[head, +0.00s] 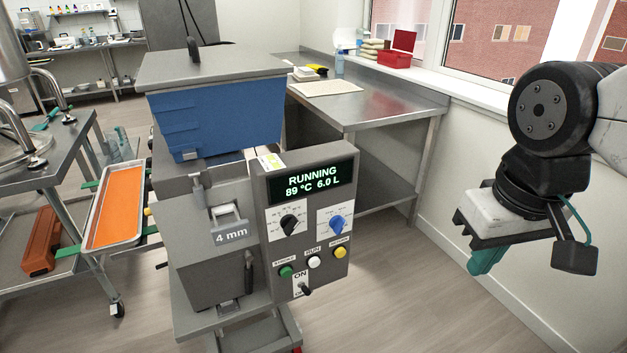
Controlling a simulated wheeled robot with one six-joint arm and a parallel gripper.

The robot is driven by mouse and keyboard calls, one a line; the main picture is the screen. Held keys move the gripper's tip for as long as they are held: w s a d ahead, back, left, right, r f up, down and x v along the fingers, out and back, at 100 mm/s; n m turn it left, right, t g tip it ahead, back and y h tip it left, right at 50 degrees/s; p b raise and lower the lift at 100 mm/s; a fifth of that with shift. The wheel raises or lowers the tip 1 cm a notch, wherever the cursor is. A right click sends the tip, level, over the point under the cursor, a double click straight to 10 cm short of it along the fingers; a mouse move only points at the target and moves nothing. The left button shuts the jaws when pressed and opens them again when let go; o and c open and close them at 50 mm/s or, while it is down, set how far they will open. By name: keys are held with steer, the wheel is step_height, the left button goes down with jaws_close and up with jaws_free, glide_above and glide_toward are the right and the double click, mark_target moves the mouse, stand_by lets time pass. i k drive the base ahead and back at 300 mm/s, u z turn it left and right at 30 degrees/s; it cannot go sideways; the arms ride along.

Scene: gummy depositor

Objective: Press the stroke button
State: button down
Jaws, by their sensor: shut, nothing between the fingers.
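The depositor's control panel (306,220) faces me on the right side of the machine. A green button (286,272) sits at its lower left; the small label above it seems to read STROKE. A white button (313,262) under a RUN label and a yellow button (340,253) lie to its right. The display (312,182) reads RUNNING, 89 °C, 6.0 L. My gripper (484,264), with teal fingers, is shut and empty at the right, well apart from the panel. Its fingers point down and are partly hidden by its body.
A black dial (289,224), a blue dial (337,224) and an ON toggle (305,289) are near the buttons. A steel table (390,101) stands behind. A tray of orange material (115,205) is at the left. Open floor lies between panel and gripper.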

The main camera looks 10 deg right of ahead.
mark_target(286, 272)
steer(key=u, duration=0.5)
steer(key=i, duration=0.7)
steer(key=z, duration=0.05)
steer(key=k, duration=0.85)
steer(key=z, duration=0.1)
steer(key=i, duration=0.2)
steer(key=u, duration=0.2)
